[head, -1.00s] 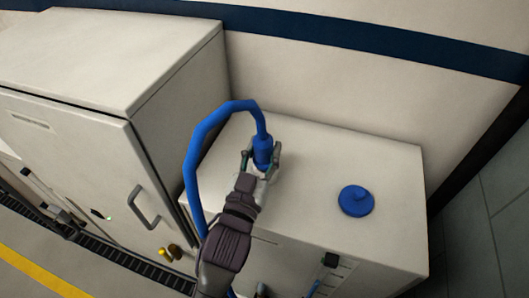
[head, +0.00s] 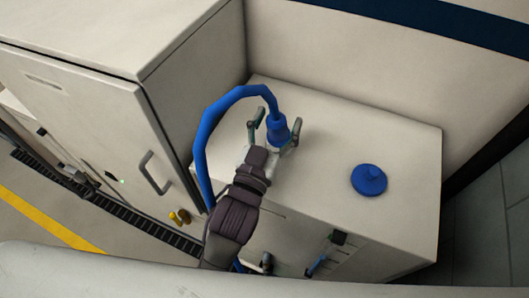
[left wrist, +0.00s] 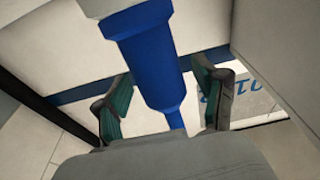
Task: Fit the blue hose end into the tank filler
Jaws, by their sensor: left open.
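The blue hose end (head: 278,130) stands roughly upright over the top of the white tank (head: 330,130), with its hose (head: 203,135) arching up and down to the left. My left gripper (head: 277,127) is open, one finger on each side of the hose end with gaps between. In the left wrist view, the hose end (left wrist: 150,60) shows between the spread fingers (left wrist: 165,100). Its wide collar meets a pale neck (left wrist: 103,8) at the top edge, seemingly the tank filler. How deep it sits is hidden. My right gripper is out of view.
A blue round cap (head: 369,180) lies on the tank top to the right, with clear surface around it. A tall white cabinet (head: 150,120) with a handle stands close on the left. The wall with a dark blue stripe (head: 430,25) is behind. Small yellow fittings (head: 180,217) are low left.

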